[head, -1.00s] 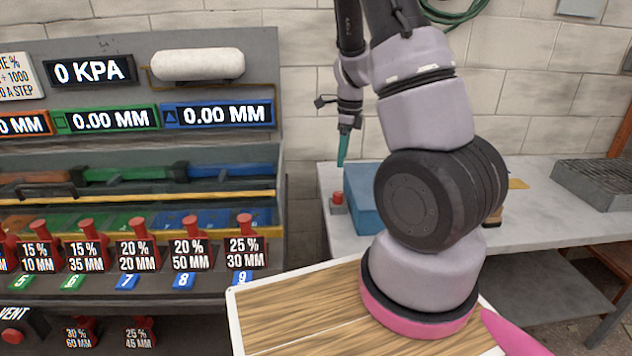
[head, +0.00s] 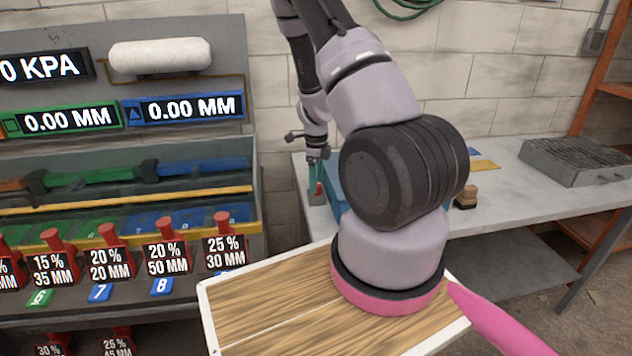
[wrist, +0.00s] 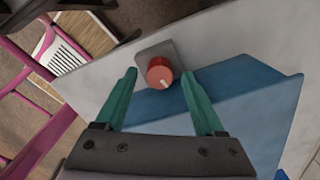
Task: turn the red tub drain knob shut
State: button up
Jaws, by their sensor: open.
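The red drain knob (wrist: 160,73) sits on a small grey plate (wrist: 152,50) beside the blue tub (wrist: 245,105) in the wrist view. A pale mark shows on the knob's face. My gripper (wrist: 160,75) is open, with one teal finger left of the knob and the other right of it. I cannot tell whether the fingertips touch the knob. In the head view my gripper (head: 317,190) is at the left end of the grey bench, with a bit of the red knob showing at the fingers. The blue tub (head: 334,188) is mostly hidden behind my arm.
A panel of red levers (head: 168,245) and number displays (head: 182,108) stands at the left. On the bench (head: 510,190) are a small brown-and-black object (head: 466,196), a yellow piece (head: 484,165) and a grey ribbed block (head: 575,160). The bench's middle is mostly clear.

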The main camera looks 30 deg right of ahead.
jog(key=shift+f, duration=0.25)
jog(key=shift+c, duration=0.3)
grip_shut()
jog(key=shift+n, duration=0.4)
jog(key=n, duration=0.5)
jog(key=shift+n, duration=0.3)
jog(key=n, duration=0.6)
jog(key=shift+r+n, duration=0.1)
jog(key=shift+n, duration=0.2)
